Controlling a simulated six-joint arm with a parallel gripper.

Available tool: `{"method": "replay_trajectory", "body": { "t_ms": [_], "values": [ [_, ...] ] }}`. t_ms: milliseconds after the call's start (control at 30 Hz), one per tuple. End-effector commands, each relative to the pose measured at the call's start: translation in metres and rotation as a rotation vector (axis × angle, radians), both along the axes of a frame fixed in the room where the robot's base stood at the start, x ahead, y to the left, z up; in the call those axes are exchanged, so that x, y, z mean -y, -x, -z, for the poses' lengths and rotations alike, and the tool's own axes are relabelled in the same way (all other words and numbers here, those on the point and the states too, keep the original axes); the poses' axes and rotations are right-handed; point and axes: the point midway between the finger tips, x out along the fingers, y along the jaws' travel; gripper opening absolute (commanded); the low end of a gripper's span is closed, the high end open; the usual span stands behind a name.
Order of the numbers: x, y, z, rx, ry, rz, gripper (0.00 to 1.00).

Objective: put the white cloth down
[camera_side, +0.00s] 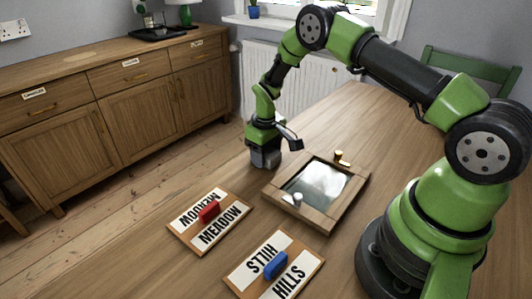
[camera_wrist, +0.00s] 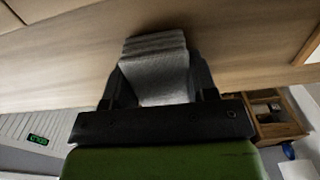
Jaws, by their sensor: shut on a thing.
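My gripper (camera_side: 265,160) points down at the far left edge of the table (camera_side: 190,268), to the left of a framed glass pane. In the wrist view my gripper (camera_wrist: 159,75) is shut on the cloth (camera_wrist: 160,72), which looks pale grey, folded in layers, and sits between both fingers. In the side view I cannot make out the cloth at the gripper. I cannot tell whether the cloth touches the tabletop.
The wooden frame with its glass pane (camera_side: 316,188) has small knobs on it. A MEADOW board (camera_side: 185,222) with a red handle and a HILLS board (camera_side: 246,276) with a blue handle lie nearer the front. A sideboard (camera_side: 110,120) and radiator (camera_side: 290,88) stand behind.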

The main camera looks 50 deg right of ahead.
Motion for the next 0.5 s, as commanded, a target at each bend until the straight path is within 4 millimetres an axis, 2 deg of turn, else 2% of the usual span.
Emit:
{"method": "replay_trajectory", "body": {
  "t_ms": [267, 300, 400, 500],
  "values": [
    [0.0001, -0.0001, 0.002, 0.0, 0.0, 0.0, 0.27],
    [0.0001, -0.0001, 0.0028, 0.0, 0.0, 0.0, 0.55],
    [0.0001, -0.0001, 0.0023, 0.0, 0.0, -0.001, 0.78],
    [0.0001, 0.0, 0.0023, 0.0, 0.0, -0.001, 0.78]
  ]
}}
